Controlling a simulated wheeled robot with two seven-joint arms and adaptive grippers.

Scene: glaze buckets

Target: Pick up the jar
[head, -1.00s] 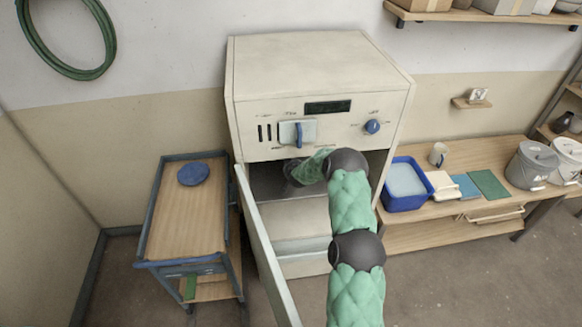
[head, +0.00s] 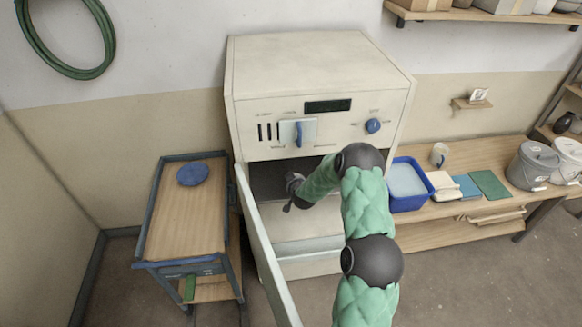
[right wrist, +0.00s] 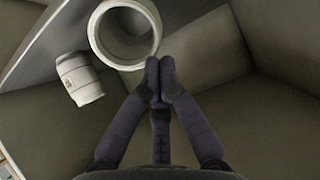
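A white cylinder with bands, which looks like a jar (right wrist: 78,78), shows at the upper left of the right wrist view. Beside it is a larger pale round vessel with an open mouth (right wrist: 153,25). I cannot tell which of the two is the jar meant. My right gripper (right wrist: 159,75) has its fingertips together, just below the round vessel's rim, with nothing seen between them. I cannot tell whether it touches the rim. In the head view this gripper (head: 289,206) is at the cabinet's opening, and neither vessel is visible there. My left gripper is out of view.
The cream cabinet (head: 300,75) has its door (head: 262,245) swung open on the left. A cart (head: 187,225) with a blue disc stands to the left. The bench to the right holds a blue tub (head: 397,200), boards and lidded buckets (head: 532,165).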

